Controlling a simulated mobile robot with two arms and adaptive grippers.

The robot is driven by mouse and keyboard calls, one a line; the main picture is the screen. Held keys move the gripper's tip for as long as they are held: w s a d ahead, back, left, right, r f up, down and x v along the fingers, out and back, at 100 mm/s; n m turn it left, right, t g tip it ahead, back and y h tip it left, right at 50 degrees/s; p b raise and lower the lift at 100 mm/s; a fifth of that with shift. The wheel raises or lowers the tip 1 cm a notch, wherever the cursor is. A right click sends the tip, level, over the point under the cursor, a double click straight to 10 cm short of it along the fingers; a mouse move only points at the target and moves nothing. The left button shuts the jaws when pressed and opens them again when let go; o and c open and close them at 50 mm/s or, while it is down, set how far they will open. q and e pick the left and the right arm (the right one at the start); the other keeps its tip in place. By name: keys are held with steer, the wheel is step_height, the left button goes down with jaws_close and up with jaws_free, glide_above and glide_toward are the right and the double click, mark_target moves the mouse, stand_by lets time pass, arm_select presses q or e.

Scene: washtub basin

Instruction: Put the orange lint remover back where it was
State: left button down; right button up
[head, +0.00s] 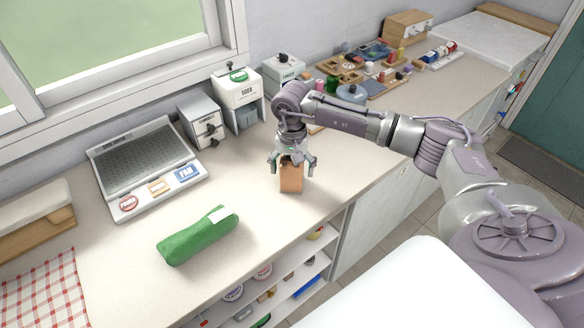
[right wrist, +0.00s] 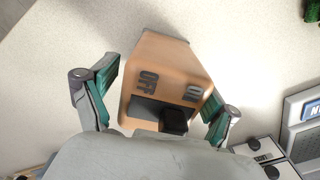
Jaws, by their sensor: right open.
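The orange lint remover (head: 291,180) is a tan-orange block standing upright on the counter in the head view. In the right wrist view the lint remover (right wrist: 165,62) shows ON and OFF lettering and a black switch on its top face. My right gripper (head: 292,162) points down over its top. The fingers are open, one on each side of the block, and in the right wrist view the gripper (right wrist: 165,105) shows gaps beside it. Whether either finger touches it I cannot tell. My left gripper is not in view.
A green bag-like roll (head: 198,236) lies at the front left. A sloped grey tray (head: 145,165) with round and square labels stands behind it. A grey dispenser (head: 203,125) and a SODA dispenser (head: 238,92) stand at the wall. Several small items crowd the back right. Counter around the block is clear.

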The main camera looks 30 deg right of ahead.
steer(key=shift+r, duration=0.4)
step_height(320, 180, up, 11)
steer(key=b, duration=0.4)
steer(key=shift+f, duration=0.2)
steer(key=shift+r, duration=0.45)
steer(key=shift+f, duration=0.1)
